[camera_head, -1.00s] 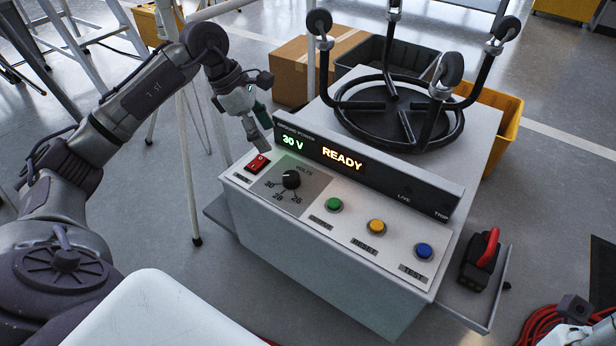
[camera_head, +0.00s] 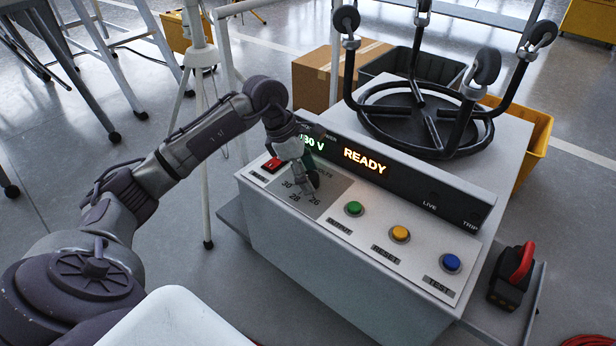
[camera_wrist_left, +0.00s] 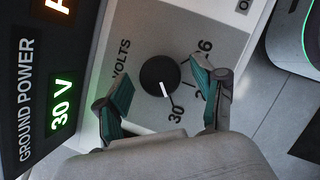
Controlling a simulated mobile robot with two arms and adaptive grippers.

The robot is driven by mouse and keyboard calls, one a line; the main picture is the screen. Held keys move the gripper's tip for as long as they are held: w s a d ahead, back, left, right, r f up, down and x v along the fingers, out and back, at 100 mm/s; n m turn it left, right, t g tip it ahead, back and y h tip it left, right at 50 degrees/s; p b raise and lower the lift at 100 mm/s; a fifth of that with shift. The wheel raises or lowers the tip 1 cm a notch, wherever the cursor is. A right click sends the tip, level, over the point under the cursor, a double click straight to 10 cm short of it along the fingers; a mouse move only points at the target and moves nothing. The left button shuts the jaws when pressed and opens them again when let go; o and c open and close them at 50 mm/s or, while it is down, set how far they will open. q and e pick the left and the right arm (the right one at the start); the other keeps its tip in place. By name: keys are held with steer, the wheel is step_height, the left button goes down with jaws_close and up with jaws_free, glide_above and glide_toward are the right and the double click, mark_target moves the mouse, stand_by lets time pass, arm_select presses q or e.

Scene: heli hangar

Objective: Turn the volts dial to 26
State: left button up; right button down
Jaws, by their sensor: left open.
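The volts dial is a round black knob (camera_wrist_left: 160,76) with a white pointer line, in the left wrist view. Its pointer is toward the 30 mark, and the marks 28 and 26 curve away from it, partly covered by a finger. The display (camera_wrist_left: 62,103) reads 30 V. My left gripper (camera_wrist_left: 160,95) is open, with one teal-padded finger on each side of the knob; whether the pads touch it I cannot tell. In the head view my left gripper (camera_head: 308,176) is over the dial and hides most of it. My right gripper is out of view.
The power unit's sloped panel (camera_head: 330,222) also carries a red switch (camera_head: 272,165), green (camera_head: 354,208), yellow (camera_head: 400,233) and blue (camera_head: 450,263) buttons. A READY display (camera_head: 364,161) stands behind them. A black wheeled frame (camera_head: 420,120) sits on top.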

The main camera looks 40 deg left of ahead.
arm_select(q)
steer(key=c, duration=1.1)
steer(key=shift+c, duration=0.2)
